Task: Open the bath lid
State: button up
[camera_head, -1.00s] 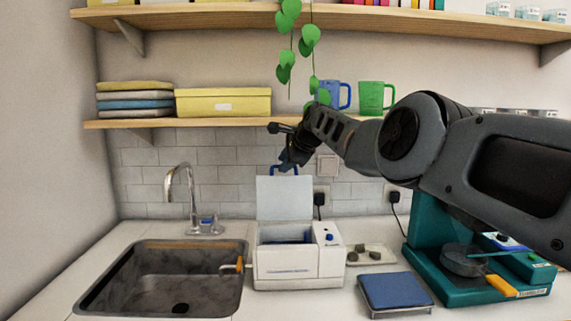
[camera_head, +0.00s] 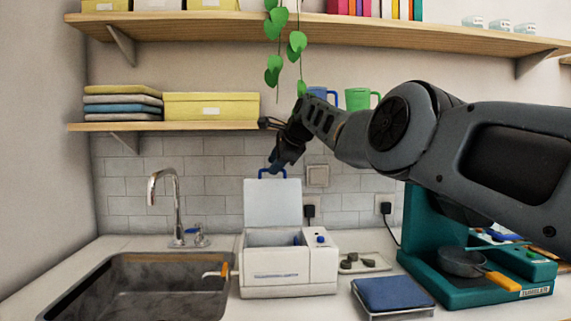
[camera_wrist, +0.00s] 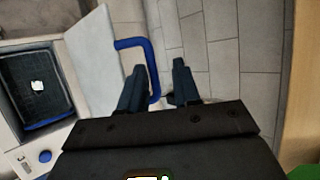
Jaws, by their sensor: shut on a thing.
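The white bath (camera_head: 290,270) stands on the counter, with a dark basin inside that shows in the wrist view (camera_wrist: 38,85). Its pale lid (camera_head: 272,203) stands about upright at the back of the bath, so the bath is open. A blue loop handle (camera_head: 265,172) is on the lid's top edge and also shows in the wrist view (camera_wrist: 128,43). My gripper (camera_head: 276,163) is above the lid, shut on this handle. In the wrist view, the fingers (camera_wrist: 158,70) sit on either side of the handle's bar.
A sink (camera_head: 140,285) with a tap (camera_head: 176,205) is left of the bath. A tray of dark pieces (camera_head: 377,264), a blue-topped scale (camera_head: 392,293) and a teal machine (camera_head: 425,230) are to the right. A shelf (camera_head: 190,125) and hanging plant (camera_head: 275,65) are above.

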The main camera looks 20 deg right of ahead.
jog(key=shift+b+v, duration=0.8)
jog(key=shift+b, duration=1.85)
jog(key=shift+b+v, duration=2.45)
jog(key=shift+b, duration=0.8)
jog(key=shift+f, duration=0.1)
